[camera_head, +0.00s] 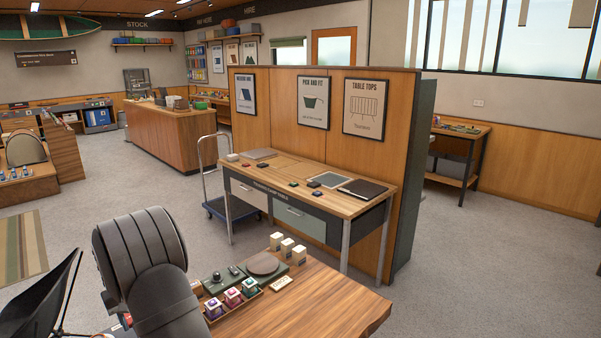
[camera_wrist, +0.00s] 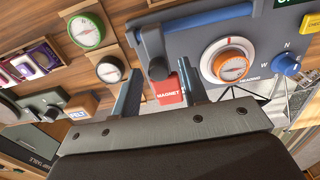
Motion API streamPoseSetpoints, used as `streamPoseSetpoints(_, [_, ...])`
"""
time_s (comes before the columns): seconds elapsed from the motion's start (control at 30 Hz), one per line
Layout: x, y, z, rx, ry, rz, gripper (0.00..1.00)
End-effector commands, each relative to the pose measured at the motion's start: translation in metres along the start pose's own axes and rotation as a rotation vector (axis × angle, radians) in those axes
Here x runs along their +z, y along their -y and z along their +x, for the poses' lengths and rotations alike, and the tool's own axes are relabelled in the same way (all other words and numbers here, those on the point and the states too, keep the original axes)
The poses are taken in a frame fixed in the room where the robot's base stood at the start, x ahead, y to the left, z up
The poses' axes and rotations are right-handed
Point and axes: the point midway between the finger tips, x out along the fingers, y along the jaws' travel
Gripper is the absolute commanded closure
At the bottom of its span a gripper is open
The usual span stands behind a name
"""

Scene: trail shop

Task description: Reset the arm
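My gripper (camera_wrist: 162,88) shows in the wrist view with its two grey fingers apart. A red block marked MAGNET (camera_wrist: 169,92) appears between the fingertips, beside a dark lever-like part. A gap shows on the left of the block, and I see no firm grip on it. In the head view, a dark grey rounded arm part (camera_head: 150,262), which looks like mine, rises at the lower left over the near wooden table (camera_head: 325,305). The fingertips cannot be made out there.
In the wrist view, a blue-grey device with an orange-ringed heading dial (camera_wrist: 228,64) stands close at the right. A green-ringed compass (camera_wrist: 87,31), a white-ringed compass (camera_wrist: 109,69) and a FELT block (camera_wrist: 78,107) lie at the left. A demo bench (camera_head: 300,181) stands beyond.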

Motion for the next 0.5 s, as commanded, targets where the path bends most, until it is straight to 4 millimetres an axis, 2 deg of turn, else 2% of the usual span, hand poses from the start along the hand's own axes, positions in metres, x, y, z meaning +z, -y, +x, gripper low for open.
streamPoseSetpoints(0.2, [0.0, 0.0, 0.021, 0.0, 0.001, 0.0, 0.6])
streamPoseSetpoints(0.5, [0.0, 0.0, 0.023, 0.0, -0.001, 0.0, 0.6])
